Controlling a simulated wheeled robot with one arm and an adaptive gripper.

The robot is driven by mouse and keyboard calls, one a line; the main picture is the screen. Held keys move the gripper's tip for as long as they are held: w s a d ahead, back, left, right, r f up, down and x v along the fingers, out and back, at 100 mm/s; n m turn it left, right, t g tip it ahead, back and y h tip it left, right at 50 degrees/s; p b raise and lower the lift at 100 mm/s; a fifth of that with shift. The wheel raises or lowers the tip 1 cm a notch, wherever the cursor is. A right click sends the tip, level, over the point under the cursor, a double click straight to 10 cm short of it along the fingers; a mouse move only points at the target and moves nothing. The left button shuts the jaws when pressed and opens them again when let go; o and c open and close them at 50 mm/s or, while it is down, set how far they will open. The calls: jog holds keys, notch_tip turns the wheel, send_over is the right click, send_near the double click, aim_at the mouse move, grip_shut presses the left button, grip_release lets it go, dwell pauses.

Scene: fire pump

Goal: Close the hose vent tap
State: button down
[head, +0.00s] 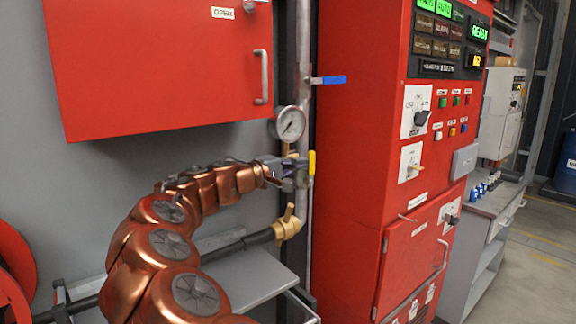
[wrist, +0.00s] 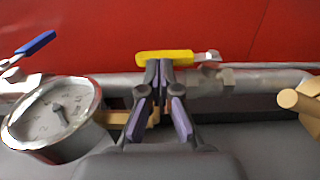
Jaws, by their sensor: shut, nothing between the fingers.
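A small tap with a yellow lever (head: 311,162) is on the vertical grey pipe, below the round gauge. No label shows that names it as the hose vent tap. In the wrist view the yellow lever (wrist: 180,57) lies roughly parallel to the pipe, with its silver pivot end to the right. My gripper (head: 297,168) is at this lever. In the wrist view the fingertips of my gripper (wrist: 160,64) are together, right at the lever's near edge, with nothing between them. Whether they touch the lever I cannot tell.
The pressure gauge (head: 288,124) is just above my gripper. A brass valve (head: 288,223) is below it. A blue lever (head: 328,80) sticks out higher on the pipe. A red cabinet (head: 160,65) is at upper left; a red control panel (head: 350,130) stands close on the right.

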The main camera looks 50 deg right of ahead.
jog(key=shift+s+d, duration=0.1)
jog(key=shift+d, duration=0.2)
jog(key=shift+r, duration=0.1)
jog(key=d, duration=0.1)
jog(key=y+p, duration=0.1)
jog(key=d+p, duration=0.1)
jog(key=shift+s+d+r+y, duration=0.3)
jog(key=shift+s+r, duration=0.05)
jog(key=shift+r, duration=0.05)
dwell(0.3)
send_near(309, 158)
jog(key=shift+v, duration=1.1)
jog(key=shift+s, duration=0.15)
